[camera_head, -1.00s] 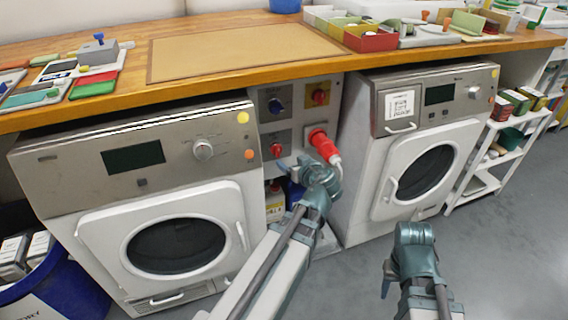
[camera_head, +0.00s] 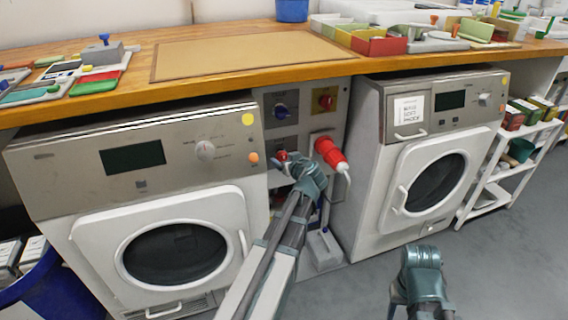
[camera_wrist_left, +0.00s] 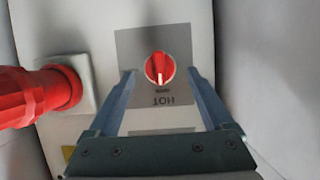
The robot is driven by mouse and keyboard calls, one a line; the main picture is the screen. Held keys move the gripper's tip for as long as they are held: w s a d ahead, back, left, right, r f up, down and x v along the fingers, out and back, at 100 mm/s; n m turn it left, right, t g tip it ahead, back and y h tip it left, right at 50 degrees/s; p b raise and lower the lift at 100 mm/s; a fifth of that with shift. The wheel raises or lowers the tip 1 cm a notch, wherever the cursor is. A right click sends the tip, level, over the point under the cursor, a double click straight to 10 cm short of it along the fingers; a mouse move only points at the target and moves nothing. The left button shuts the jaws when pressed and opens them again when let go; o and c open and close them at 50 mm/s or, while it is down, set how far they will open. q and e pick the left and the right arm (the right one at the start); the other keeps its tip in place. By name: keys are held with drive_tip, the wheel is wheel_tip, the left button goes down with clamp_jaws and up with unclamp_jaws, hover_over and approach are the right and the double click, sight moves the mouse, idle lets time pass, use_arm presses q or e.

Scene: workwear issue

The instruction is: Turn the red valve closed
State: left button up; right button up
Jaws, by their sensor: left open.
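The red valve is a round red knob (camera_wrist_left: 160,67) with a pale pointer line, on a grey plate with upside-down lettering that appears to read HOT. In the head view the knob (camera_head: 282,156) sits low on the panel between the two machines, partly hidden by my left gripper (camera_head: 288,163). In the left wrist view my left gripper (camera_wrist_left: 162,74) is open, with one finger on each side of the knob and a visible gap to both. I cannot tell how deep the fingertips reach. My right gripper (camera_head: 410,290) hangs low at the right, its fingers mostly hidden.
A big red plug (camera_head: 330,153) juts out right of the knob; it also shows in the left wrist view (camera_wrist_left: 35,97). A blue knob (camera_head: 281,111) and a red switch (camera_head: 325,101) sit above. Machines (camera_head: 140,205) (camera_head: 420,150) flank the narrow gap under the wooden counter (camera_head: 190,92).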

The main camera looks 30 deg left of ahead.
use_arm(q)
drive_tip(key=shift+x, duration=1.1)
drive_tip(key=shift+c, duration=0.2)
clamp_jaws()
